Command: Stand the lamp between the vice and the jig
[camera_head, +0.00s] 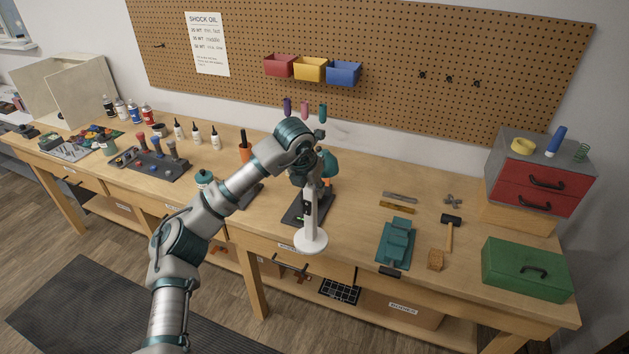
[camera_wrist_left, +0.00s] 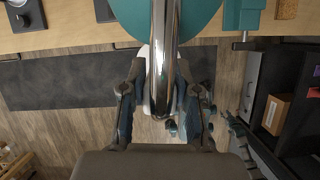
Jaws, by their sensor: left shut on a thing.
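My left gripper (camera_head: 306,184) is shut on the lamp, which has a white post and round white base (camera_head: 311,241) and a teal shade (camera_head: 330,163). In the left wrist view the gripper (camera_wrist_left: 162,95) has its fingers on either side of the shiny lamp stem (camera_wrist_left: 163,50). The lamp looks upright; its base overlaps the bench's front edge, and I cannot tell its height. The teal vice (camera_head: 396,240) lies to its right, and shows at the top of the wrist view (camera_wrist_left: 244,14). A dark plate (camera_head: 293,214) behind the lamp may be the jig; I cannot be sure.
The wooden bench (camera_head: 355,225) has a clear strip between lamp and vice. A hammer (camera_head: 450,232), a wooden block (camera_head: 436,260) and a green toolbox (camera_head: 526,268) stand further right. Bottles and a tool rack (camera_head: 150,162) are at left. My arm hides part of the bench.

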